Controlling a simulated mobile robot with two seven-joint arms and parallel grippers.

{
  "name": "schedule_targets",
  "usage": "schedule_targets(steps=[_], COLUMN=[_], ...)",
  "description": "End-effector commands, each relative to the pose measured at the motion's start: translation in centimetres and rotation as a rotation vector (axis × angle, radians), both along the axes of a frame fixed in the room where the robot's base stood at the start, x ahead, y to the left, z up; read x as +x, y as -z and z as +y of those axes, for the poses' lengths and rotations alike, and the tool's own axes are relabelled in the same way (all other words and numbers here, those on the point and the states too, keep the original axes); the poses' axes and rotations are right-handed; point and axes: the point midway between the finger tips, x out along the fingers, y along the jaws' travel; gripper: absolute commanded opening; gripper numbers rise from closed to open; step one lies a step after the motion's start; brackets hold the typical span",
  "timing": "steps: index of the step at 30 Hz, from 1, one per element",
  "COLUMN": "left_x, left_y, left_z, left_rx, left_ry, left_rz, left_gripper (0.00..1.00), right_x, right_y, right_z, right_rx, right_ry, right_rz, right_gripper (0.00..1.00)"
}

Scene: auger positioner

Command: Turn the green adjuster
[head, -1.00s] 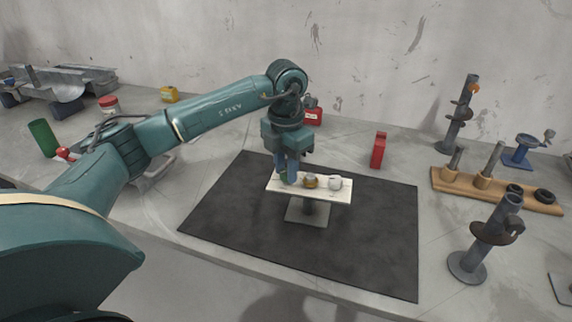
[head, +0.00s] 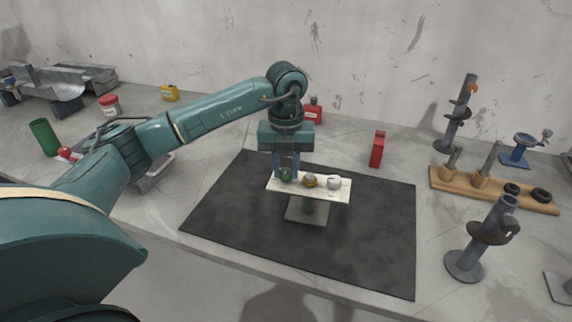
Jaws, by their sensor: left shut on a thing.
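The green adjuster (head: 286,175) is a small knob at the left end of a pale panel (head: 320,194) that stands on a grey pedestal. My left gripper (head: 286,174) comes down from above and its two fingers are shut on the green adjuster, one on each side. A yellowish-brown adjuster (head: 310,181) sits in the middle of the panel and a white one (head: 334,183) at its right end. My right gripper is not in view.
The pedestal stands on a black mat (head: 380,240) with free room around it. A red box (head: 377,149) stands behind the mat. To the right are a wooden rack (head: 500,190) and a grey auger stand (head: 490,235).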

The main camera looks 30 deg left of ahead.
Motion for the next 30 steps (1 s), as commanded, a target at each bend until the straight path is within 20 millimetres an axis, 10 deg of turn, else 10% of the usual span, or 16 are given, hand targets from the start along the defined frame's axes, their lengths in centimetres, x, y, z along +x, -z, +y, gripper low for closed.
schedule_targets(steps=[21,22,30], left_x=[0.06,0.07,0.03], left_y=[-0.08,-0.08,-0.04], left_z=[0.01,0.02,0.02], left_rx=[-0.001,-0.001,0.000], left_ry=[-0.075,-0.075,-0.074], left_rz=[-0.003,-0.003,-0.001], left_gripper=[0.03,0.28,0.48], right_x=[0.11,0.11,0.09], right_y=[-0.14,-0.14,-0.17], right_z=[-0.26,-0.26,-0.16], right_rx=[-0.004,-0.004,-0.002], right_ry=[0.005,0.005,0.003], right_rz=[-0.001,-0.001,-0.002], right_gripper=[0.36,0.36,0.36])
